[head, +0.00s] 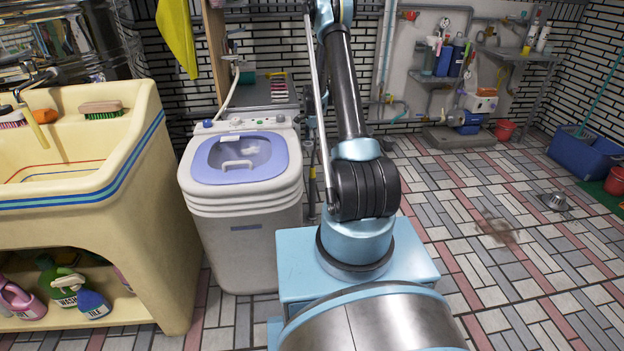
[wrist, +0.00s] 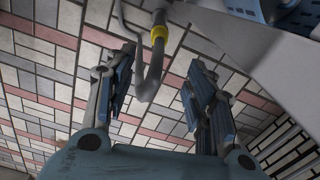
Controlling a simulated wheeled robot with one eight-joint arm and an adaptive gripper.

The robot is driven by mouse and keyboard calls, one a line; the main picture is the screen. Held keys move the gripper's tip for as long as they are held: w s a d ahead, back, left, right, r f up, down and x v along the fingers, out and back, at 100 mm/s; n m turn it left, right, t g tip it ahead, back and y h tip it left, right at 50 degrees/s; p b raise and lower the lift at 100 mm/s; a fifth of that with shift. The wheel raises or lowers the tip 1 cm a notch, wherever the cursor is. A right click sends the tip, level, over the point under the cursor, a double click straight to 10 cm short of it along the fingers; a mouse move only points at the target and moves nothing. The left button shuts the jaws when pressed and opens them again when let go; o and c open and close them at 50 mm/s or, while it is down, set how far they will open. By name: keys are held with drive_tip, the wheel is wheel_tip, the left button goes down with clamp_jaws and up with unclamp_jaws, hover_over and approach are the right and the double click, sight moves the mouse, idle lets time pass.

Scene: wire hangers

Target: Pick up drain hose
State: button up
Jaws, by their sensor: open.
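The drain hose (wrist: 152,72), a grey bent tube with a yellow band, shows in the wrist view. It hangs from the top with its curved lower part between the two fingers of my gripper (wrist: 162,65). The fingers are spread, with a visible gap on both sides of the hose; the left finger looks nearer to it. I cannot tell how deep the hose lies between them. In the head view my arm covers much of the area right of the washing machine (head: 240,215), and I cannot make out the hose or the fingers clearly there.
A cream sink (head: 110,215) stands at the left, with bottles on its lower shelf. A yellow cloth (head: 177,35) hangs at the back. A pump (head: 463,119) and wall shelf (head: 520,53) are at the back right, near a blue bin (head: 585,155). The tiled floor at right is mostly clear.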

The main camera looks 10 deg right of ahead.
sight(312, 167)
wheel_tip(312, 167, down, 18)
drive_tip(key=shift+r, duration=0.2)
clamp_jaws()
idle(0.8)
